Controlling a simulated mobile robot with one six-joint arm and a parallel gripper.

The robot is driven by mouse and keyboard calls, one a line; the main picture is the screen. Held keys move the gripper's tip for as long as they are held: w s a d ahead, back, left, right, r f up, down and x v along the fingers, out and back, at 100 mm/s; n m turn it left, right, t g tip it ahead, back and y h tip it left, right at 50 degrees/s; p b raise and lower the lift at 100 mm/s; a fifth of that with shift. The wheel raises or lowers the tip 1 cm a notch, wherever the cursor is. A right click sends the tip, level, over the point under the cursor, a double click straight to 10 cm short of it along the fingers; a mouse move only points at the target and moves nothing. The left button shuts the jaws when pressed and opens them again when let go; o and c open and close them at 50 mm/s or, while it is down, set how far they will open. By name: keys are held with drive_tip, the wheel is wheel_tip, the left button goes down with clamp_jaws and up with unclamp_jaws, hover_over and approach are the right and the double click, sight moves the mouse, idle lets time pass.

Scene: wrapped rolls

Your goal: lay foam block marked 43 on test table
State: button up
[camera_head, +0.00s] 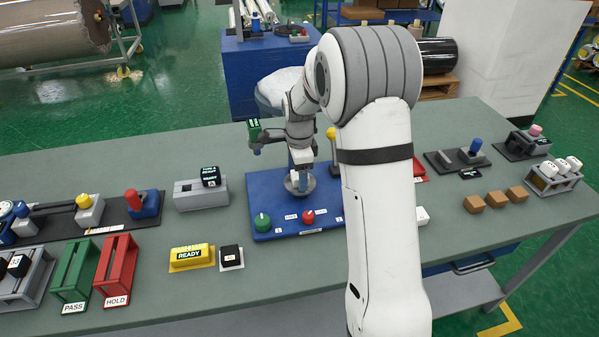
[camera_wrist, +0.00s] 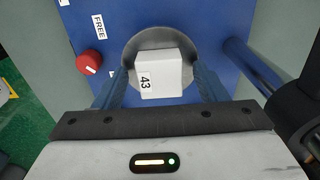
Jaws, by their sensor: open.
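The foam block marked 43 (camera_wrist: 160,72) is a white block with its number label on the left part of the near face. In the wrist view it sits on, or just over, the round grey test table (camera_wrist: 133,50) of a blue fixture; contact below is hidden. My gripper (camera_wrist: 163,78) is open, with one blue finger on each side of the block. In the head view my gripper (camera_head: 302,182) is low over the round test table (camera_head: 290,188), and the block cannot be made out there.
A yellow READY sign (camera_head: 191,257) and a small black block (camera_head: 231,256) stand in front. Brown blocks (camera_head: 496,199) lie at right.

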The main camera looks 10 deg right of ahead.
wheel_tip(320, 180, up, 7)
drive_tip(key=shift+r+b, duration=0.15)
drive_tip(key=shift+b, duration=0.25)
drive_tip(key=shift+r, duration=0.25)
drive_tip(key=shift+s+r, duration=0.15)
drive_tip(key=shift+s, duration=0.05)
drive_tip(key=s+r+n+t, duration=0.1)
drive_tip(key=s+r+n, duration=0.1)
drive_tip(key=s+n, duration=0.7)
drive_tip(key=s+d+r+n+t, duration=0.1)
drive_tip(key=s+n, duration=0.8)
drive_tip(key=s, duration=1)
drive_tip(key=shift+s+r+t, duration=0.15)
drive_tip(key=shift+r+t, duration=0.35)
drive_tip(key=shift+r, duration=0.1)
